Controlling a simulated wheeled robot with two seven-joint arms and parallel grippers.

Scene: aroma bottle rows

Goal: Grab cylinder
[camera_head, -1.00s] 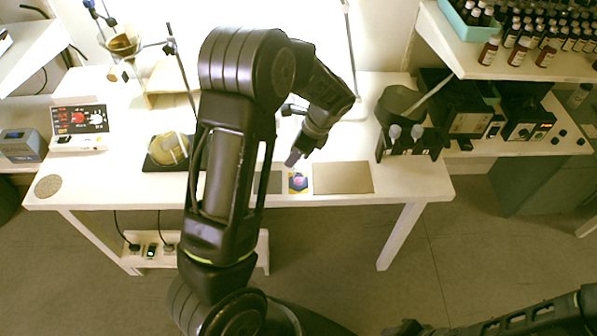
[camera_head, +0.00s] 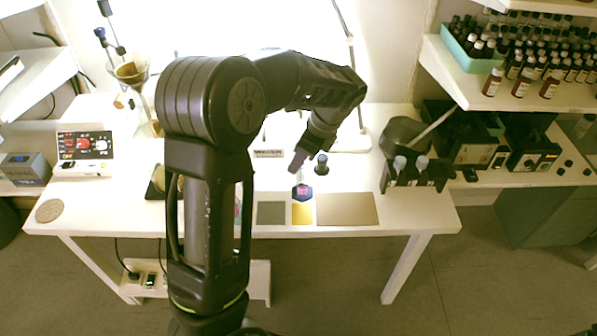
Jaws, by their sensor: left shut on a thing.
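My left gripper (camera_head: 298,163) hangs above the white table, fingers pointing down, and is shut. Just below its fingertips is a small blue hexagonal piece with a pink centre (camera_head: 303,192), which I take to be the thing in its grip. The exact contact is too small to see. A yellow square (camera_head: 302,214) on the table shows bare just in front of this piece. My right gripper is out of view.
A grey square (camera_head: 271,213) and a tan plate (camera_head: 347,209) flank the yellow square. A black holder with bottles (camera_head: 414,174) stands at right. A rack of dark bottles (camera_head: 545,45) fills the upper right shelf. My left arm hides the table's left middle.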

